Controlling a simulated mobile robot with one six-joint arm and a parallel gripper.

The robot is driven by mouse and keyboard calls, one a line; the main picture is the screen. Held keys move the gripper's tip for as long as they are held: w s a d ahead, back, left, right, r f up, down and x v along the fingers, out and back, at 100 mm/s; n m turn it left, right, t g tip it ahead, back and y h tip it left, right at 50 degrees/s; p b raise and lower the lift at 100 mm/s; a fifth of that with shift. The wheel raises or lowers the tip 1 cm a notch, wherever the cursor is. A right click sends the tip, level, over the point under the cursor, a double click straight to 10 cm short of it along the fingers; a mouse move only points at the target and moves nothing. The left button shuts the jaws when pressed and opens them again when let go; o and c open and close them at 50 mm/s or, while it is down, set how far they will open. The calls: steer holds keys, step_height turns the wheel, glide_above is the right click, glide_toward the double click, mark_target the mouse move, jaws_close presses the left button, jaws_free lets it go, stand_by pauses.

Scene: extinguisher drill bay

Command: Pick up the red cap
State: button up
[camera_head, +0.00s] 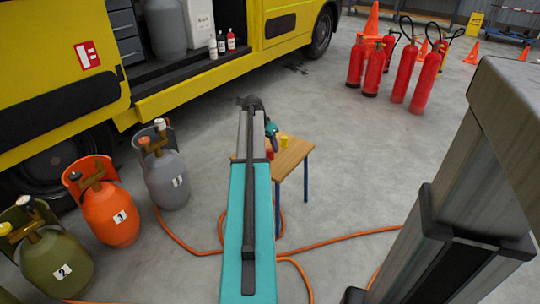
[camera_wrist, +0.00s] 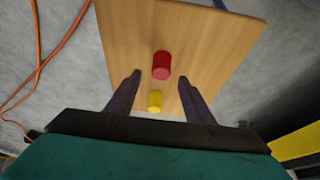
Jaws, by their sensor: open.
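A small red cap (camera_wrist: 161,65) stands on a wooden table (camera_wrist: 225,45). In the wrist view it appears just beyond my fingertips, roughly centred between them. A yellow cap (camera_wrist: 155,101) is on the same table and appears between my fingers, nearer the palm in the picture. My gripper (camera_wrist: 160,79) is open with nothing held; its height over the table is hard to tell. In the head view, my gripper (camera_head: 271,132) is by the table (camera_head: 294,157), the yellow cap (camera_head: 284,141) shows, and the red cap (camera_head: 269,156) is partly hidden by my arm.
An orange hose (camera_head: 340,238) lies on the floor around the table. Gas cylinders, an orange one (camera_head: 112,215) among them, stand at left beside a yellow truck (camera_head: 190,95). Several red extinguishers (camera_head: 404,72) stand at the back right. The floor right of the table is clear.

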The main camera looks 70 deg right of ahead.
mark_target(270, 150)
steer(key=shift+b+x, duration=0.95)
steer(key=shift+x, duration=1.45)
steer(key=shift+w, duration=0.1)
steer(key=shift+a, duration=0.1)
steer(key=c, duration=1.2)
